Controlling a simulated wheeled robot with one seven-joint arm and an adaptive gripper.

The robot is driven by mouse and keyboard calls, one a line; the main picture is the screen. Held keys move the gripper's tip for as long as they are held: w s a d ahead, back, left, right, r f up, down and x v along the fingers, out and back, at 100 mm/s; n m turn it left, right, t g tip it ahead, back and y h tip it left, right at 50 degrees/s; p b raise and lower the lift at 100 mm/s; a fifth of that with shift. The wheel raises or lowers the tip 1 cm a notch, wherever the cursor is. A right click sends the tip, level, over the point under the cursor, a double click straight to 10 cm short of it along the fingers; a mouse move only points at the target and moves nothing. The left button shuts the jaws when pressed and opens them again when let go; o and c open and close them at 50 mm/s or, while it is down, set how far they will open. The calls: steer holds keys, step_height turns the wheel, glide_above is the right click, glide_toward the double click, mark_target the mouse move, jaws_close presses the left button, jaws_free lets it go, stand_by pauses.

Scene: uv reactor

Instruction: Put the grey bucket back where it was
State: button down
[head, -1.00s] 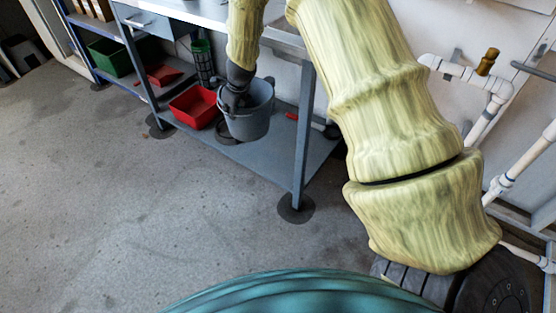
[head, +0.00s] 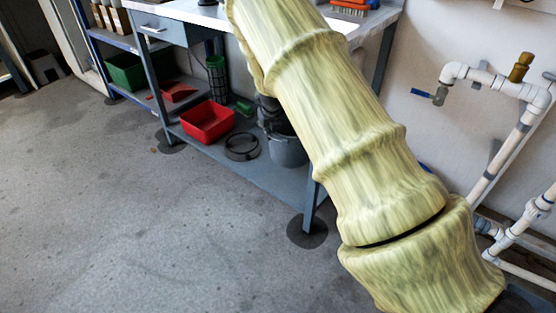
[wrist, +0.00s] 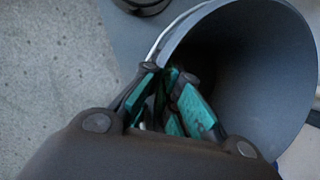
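The grey bucket (head: 287,150) is at the table's lower shelf, partly hidden behind my arm in the head view. Whether its base touches the shelf is hard to tell. In the wrist view the bucket (wrist: 250,50) fills the upper right, its dark inside facing the camera. My gripper (wrist: 163,72) is at the bucket's rim with its green-padded fingertips close together, and it looks shut on the rim. In the head view my gripper (head: 272,115) is a dark shape above the bucket, mostly hidden by my arm.
On the lower shelf (head: 262,178) a dark ring (head: 241,147) lies left of the bucket, with a red bin (head: 207,122) farther left. A table leg (head: 311,200) stands right of the bucket. White pipes (head: 500,150) run along the right wall. The floor at left is clear.

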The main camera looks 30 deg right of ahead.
step_height(320, 180, down, 8)
steer(key=b, duration=0.4)
steer(key=shift+f+b, duration=0.25)
steer(key=shift+b, duration=0.15)
steer(key=c, duration=1.6)
jaws_free()
steer(key=shift+f, duration=0.1)
steer(key=shift+c, duration=0.2)
